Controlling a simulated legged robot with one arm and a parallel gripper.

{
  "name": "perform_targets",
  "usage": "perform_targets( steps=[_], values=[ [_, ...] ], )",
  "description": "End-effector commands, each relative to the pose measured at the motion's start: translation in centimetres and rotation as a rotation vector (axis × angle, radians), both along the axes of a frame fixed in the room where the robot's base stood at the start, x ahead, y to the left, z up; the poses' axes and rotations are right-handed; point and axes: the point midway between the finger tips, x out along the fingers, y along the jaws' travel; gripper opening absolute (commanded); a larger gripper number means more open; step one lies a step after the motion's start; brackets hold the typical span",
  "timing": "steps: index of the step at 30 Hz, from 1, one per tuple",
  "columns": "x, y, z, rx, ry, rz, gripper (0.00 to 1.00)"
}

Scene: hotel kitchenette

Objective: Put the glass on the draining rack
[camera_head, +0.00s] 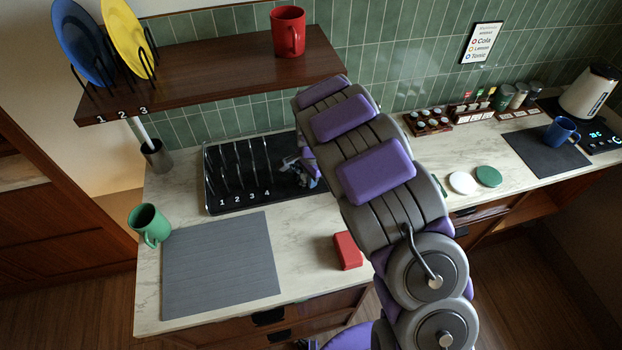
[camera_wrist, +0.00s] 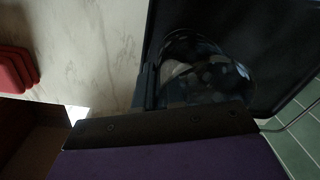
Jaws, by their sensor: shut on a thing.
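The draining rack (camera_head: 222,197) is a black tray with upright wire dividers and slots numbered 1 to 4, at the back of the counter. My gripper (camera_head: 307,168) is over its right part, partly hidden by my arm. In the wrist view, a clear glass (camera_wrist: 212,82) is at my gripper, which is shut on it. The glass is dark and see-through against the black rack (camera_wrist: 275,45). I cannot tell whether its base touches the rack. The glass cannot be made out clearly in the head view.
A grey mat (camera_head: 220,265), a green mug (camera_head: 149,225) and a red block (camera_head: 348,251) are on the counter in front. A wooden shelf (camera_head: 215,62) overhangs the rack, carrying plates and a red mug (camera_head: 288,31). Counter between mat and red block is clear.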

Motion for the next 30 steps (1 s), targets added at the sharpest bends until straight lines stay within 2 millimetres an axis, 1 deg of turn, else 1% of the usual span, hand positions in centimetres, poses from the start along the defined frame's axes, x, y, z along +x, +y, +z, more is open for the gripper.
perform_targets(
  steps=[8,9,16,25,30],
  values=[
    [0.0,-0.1,0.0,0.002,0.000,0.000,0.00],
    [0.0,-0.1,0.0,0.002,0.000,0.000,0.11],
    [0.0,-0.1,0.0,0.002,0.001,-0.001,0.33],
    [0.0,0.0,0.0,0.001,0.001,-0.001,0.34],
    [0.0,0.0,1.2,0.001,0.000,-0.001,0.34]
  ],
)
